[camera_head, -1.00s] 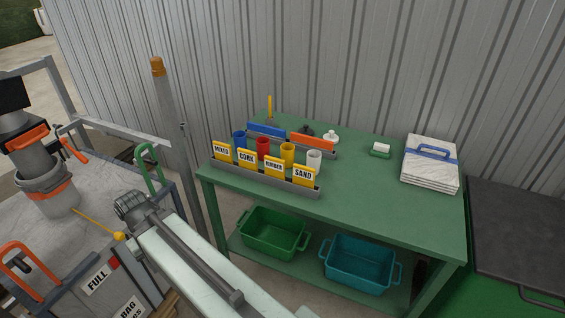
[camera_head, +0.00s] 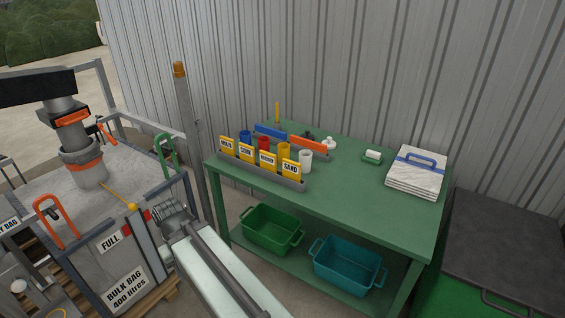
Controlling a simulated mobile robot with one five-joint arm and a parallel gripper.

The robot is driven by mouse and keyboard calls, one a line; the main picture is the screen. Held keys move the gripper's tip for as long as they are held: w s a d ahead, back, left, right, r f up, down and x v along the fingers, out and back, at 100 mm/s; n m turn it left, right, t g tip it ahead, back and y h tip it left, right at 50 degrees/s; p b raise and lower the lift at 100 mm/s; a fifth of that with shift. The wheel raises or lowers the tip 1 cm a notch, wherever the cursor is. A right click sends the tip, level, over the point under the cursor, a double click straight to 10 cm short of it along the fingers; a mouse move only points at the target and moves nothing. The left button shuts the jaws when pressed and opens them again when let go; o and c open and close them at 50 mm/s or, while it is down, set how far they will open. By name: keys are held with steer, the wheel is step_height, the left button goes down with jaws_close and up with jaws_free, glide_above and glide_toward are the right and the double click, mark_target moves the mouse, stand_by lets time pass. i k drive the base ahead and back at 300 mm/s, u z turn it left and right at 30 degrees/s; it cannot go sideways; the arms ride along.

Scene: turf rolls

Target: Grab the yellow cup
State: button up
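The yellow cup (camera_head: 284,148) stands upright on the green table (camera_head: 345,190), in a row with a blue cup (camera_head: 245,137), a red cup (camera_head: 264,143) and a white cup (camera_head: 306,160). It is between the red and white cups. A yellow label card reading SAND (camera_head: 291,169) and the card to its left stand in front and hide its lower part. No gripper can be made out in this view, and nothing touches the yellow cup.
A grey label tray (camera_head: 262,176) lies before the cups; blue (camera_head: 271,133) and orange (camera_head: 309,146) blocks lie behind. White stacked sheets (camera_head: 417,172) are at right. A post (camera_head: 190,130), bulk bag (camera_head: 105,262) and pale beam (camera_head: 205,280) flank the table's left. Bins (camera_head: 270,230) sit below.

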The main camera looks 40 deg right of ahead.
mark_target(284, 148)
steer(key=z, duration=0.15)
steer(key=i, duration=0.95)
steer(key=u, duration=0.05)
